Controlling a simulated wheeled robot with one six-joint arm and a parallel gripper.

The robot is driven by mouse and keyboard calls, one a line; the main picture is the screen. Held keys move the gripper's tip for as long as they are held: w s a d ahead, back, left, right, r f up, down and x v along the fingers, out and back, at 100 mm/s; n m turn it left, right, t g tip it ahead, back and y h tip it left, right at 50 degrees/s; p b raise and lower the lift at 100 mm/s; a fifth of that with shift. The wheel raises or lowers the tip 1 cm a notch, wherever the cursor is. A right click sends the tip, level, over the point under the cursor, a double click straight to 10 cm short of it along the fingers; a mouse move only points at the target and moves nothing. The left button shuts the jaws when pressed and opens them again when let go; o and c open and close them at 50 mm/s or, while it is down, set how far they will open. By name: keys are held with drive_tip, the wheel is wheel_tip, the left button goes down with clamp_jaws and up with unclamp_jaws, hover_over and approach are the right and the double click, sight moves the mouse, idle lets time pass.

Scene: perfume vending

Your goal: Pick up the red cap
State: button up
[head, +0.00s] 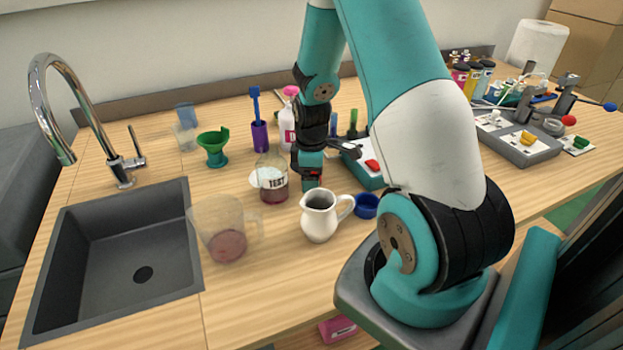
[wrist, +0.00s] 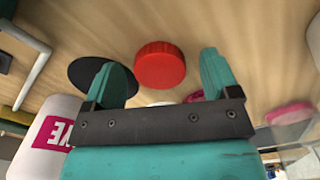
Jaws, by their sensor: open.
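The red cap (wrist: 160,65) is round with a ridged side and shows in the wrist view against the wood table, beyond and between my fingertips. My gripper (wrist: 160,75) is open with teal fingers left and right of the cap in the picture, and nothing is held. In the head view my gripper (head: 312,182) points down just behind the white jug (head: 325,216) and right of the glass bottle labelled TEST (head: 272,182). A little red shows at the gripper there; I cannot tell whether it is the cap.
A black disc (wrist: 88,74) lies behind the left finger in the wrist view. A beaker with reddish liquid (head: 225,235), a blue round container (head: 367,206) and a green funnel (head: 213,147) stand nearby. The sink (head: 72,270) is at left.

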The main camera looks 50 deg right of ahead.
drive_tip(key=c, duration=1)
drive_tip(key=shift+r, duration=0.15)
